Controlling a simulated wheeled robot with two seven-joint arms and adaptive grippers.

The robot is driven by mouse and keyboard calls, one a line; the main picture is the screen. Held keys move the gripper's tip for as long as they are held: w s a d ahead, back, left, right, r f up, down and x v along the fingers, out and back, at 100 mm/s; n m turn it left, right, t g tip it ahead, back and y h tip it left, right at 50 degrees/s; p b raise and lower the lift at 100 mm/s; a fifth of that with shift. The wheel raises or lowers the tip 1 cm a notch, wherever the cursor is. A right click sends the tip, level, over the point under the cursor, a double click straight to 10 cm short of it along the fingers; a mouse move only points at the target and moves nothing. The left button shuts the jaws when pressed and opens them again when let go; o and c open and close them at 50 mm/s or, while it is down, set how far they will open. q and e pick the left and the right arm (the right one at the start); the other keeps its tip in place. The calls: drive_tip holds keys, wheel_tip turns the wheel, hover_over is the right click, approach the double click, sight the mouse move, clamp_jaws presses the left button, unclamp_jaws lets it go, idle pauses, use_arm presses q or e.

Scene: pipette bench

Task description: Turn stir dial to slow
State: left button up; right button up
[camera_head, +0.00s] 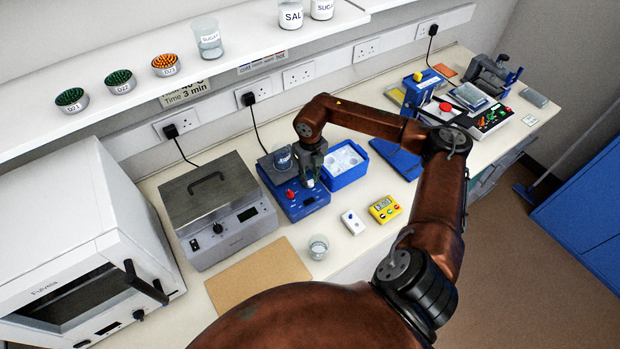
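The blue stirrer (274,186) stands on the bench with a beaker (283,159) of bluish liquid on its dark top plate. A red knob (290,193) shows at the left of its front panel, and a small display (309,201) is below. My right gripper (310,181) points down over the right part of the stirrer's front, close to a pale knob-like part. The gripper hides much of that corner. I cannot tell whether its fingers touch anything or how far apart they are. The dial's marks are too small to read. My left gripper is out of view.
A blue tray (346,180) with white contents sits just right of the stirrer. A grey bath (209,213) is to its left. A white switch box (352,222), a yellow timer (384,208) and a small glass (318,247) stand in front. A tan mat (255,273) lies front left.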

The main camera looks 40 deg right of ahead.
drive_tip(key=shift+o, duration=1.1)
wheel_tip(320, 180, up, 12)
